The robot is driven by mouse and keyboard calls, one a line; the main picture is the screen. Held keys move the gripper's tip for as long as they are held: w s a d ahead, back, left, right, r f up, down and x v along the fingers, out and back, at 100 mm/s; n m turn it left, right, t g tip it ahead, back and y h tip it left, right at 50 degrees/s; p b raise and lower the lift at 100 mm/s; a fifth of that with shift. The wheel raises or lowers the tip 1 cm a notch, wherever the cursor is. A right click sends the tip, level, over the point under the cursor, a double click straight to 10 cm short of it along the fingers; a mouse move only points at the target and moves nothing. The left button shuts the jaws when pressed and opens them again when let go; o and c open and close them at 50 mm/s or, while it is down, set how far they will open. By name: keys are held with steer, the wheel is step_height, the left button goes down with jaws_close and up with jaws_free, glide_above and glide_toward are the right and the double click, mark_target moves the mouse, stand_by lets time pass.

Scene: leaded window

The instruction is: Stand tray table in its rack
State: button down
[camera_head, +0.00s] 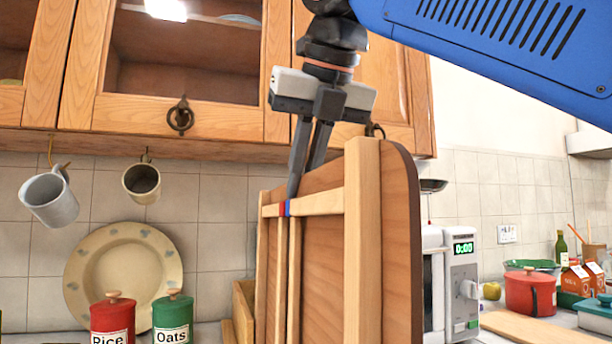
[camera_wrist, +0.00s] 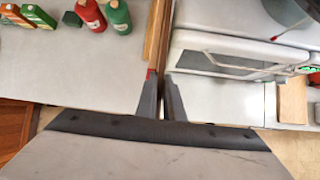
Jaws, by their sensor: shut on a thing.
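The tray table (camera_head: 400,230) is folded flat and held upright, a brown wooden panel with pale wooden legs and a crossbar. My gripper (camera_head: 297,190) comes down from above. It is shut on the tray table at its top, near small red and blue marks on the crossbar. The fingers also show in the wrist view (camera_wrist: 162,95), close together. A low pale wooden piece (camera_head: 241,305), perhaps part of the rack, stands behind the tray table's left side. The tray table hides most of it, and I cannot tell whether they touch.
A red Rice canister (camera_head: 112,319) and green Oats canister (camera_head: 173,318) stand left, before a leaning plate (camera_head: 122,275). A microwave (camera_head: 455,290) stands close on the right. Mugs (camera_head: 50,198) hang below the wall cabinet (camera_head: 185,75). Bare grey counter (camera_wrist: 80,75) shows in the wrist view.

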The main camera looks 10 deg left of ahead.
steer(key=shift+w+a+f, duration=0.1)
steer(key=shift+w+a, duration=0.4)
steer(key=shift+w, duration=0.3)
steer(key=shift+w+a+f, duration=0.1)
steer(key=shift+w+a, duration=0.45)
steer(key=shift+w, duration=0.3)
steer(key=shift+w+a+f, duration=0.1)
steer(key=shift+w+a, duration=0.4)
steer(key=shift+w, duration=0.3)
steer(key=c, duration=1.8)
jaws_free()
steer(key=shift+v, duration=3.8)
steer(key=shift+w, duration=0.1)
